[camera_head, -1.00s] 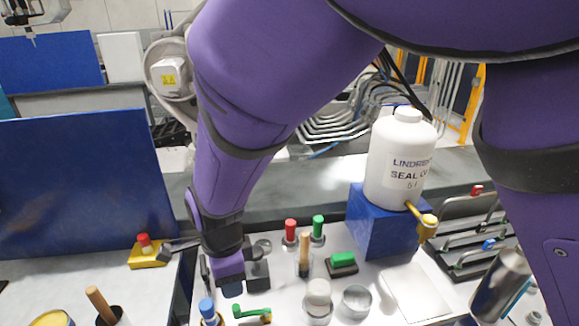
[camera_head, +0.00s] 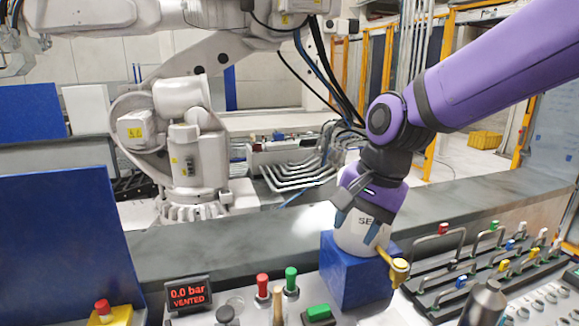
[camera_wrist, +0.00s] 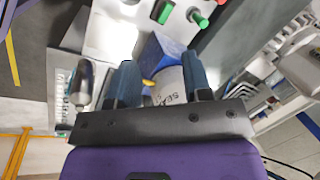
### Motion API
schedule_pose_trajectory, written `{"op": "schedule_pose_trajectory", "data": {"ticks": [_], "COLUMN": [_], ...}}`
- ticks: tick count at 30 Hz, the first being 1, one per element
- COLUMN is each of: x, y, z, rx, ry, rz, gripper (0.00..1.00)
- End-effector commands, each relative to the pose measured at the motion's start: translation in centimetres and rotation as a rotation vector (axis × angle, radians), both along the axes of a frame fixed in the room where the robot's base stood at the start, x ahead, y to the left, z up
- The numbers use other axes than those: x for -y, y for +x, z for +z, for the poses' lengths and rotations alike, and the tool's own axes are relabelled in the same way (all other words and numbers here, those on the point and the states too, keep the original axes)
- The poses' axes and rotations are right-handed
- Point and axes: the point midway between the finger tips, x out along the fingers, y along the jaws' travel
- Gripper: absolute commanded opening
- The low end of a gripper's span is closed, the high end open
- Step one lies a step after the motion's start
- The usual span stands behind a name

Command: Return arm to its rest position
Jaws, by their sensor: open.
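My purple arm (camera_head: 490,75) reaches in from the upper right in the head view. I see nothing held.
A yellow-handled tap (camera_head: 398,268) sticks out by the block. A display (camera_head: 188,293) reads "0.0 bar VENTED". Red (camera_head: 262,285) and green (camera_head: 291,280) knobs stand left of the block. A rack with metal handles (camera_head: 480,260) is at right. A white robot (camera_head: 190,150) stands behind the ledge.

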Motion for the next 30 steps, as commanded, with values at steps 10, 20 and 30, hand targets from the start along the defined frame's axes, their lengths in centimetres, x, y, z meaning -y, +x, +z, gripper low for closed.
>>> {"op": "schedule_pose_trajectory", "data": {"ticks": [10, 20, 30], "x": [11.4, 18.0, 19.4], "y": [-4.8, -11.3, -13.4], "z": [5.1, 6.6, 6.6], "rx": [0.232, 0.385, 0.409], "ry": [-0.08, -0.289, -0.376], "rz": [0.216, 0.395, 0.456], "gripper": [0.45, 0.45, 0.45]}}
